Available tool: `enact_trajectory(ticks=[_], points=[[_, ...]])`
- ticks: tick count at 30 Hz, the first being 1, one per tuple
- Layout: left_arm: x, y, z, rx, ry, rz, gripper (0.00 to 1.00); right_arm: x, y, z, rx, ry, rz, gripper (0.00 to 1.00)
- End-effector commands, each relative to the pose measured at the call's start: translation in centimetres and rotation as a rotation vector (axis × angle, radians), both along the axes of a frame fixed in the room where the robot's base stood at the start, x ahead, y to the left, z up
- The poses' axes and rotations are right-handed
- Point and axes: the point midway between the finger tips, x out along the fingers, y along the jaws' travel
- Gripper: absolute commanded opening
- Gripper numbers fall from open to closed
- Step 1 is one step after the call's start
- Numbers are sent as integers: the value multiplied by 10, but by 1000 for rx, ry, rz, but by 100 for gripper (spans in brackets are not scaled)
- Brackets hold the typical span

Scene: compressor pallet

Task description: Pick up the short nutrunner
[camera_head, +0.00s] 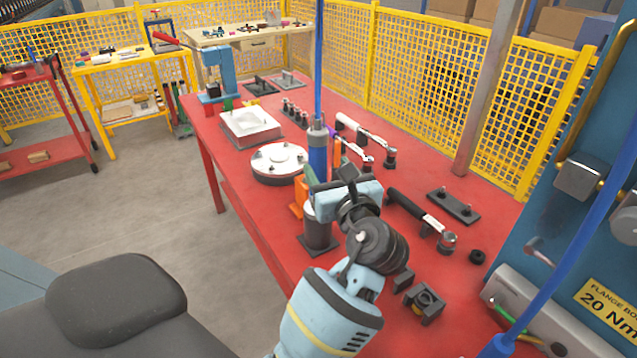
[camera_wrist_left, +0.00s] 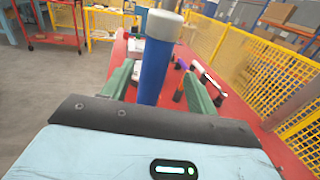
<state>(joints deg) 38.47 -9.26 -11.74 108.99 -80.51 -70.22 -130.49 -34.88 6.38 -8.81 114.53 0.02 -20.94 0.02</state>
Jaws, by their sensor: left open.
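The short nutrunner appears to be the upright blue cylinder with a grey cap (camera_head: 318,155), with a blue hose rising from its top. It stands at the near left edge of the red table, above a black cup-shaped stand (camera_head: 318,236). My left gripper (camera_head: 323,172) is open at the cylinder and hides its lower part. In the left wrist view the blue nutrunner (camera_wrist_left: 155,66) rises between the two green fingers of the gripper (camera_wrist_left: 158,88), with a visible gap on each side. Whether a finger touches it lower down is hidden. My right gripper is not in view.
Two angled tools, one white (camera_head: 362,131) and one black-handled (camera_head: 415,210), lie on the red table (camera_head: 300,205). A round grey flange (camera_head: 279,163) and a white tray (camera_head: 250,124) stand beyond the left gripper. A blue panel (camera_head: 560,210) borders the right.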

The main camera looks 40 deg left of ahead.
Motion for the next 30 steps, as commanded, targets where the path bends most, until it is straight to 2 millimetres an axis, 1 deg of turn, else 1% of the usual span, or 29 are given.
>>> enact_trajectory(ticks=[2, 5, 10, 15, 23, 24, 25, 30], points=[[0, 0, 0, -1, 1, -1, 58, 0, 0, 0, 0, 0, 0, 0], [3, 7, -1, 1, 1, 0, 58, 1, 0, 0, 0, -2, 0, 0], [12, 30, -2, 2, 0, 2, 58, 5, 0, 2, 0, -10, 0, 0], [22, 44, -2, 1, -1, 0, 58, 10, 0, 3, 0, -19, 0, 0], [25, 46, -3, -1, 0, -2, 58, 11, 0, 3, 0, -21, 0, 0], [25, 46, -3, -1, 0, -2, 57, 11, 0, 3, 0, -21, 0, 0], [25, 46, -3, -1, 0, -2, 53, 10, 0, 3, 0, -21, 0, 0], [25, 46, -3, -1, 0, -2, 31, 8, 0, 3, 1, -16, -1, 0]])
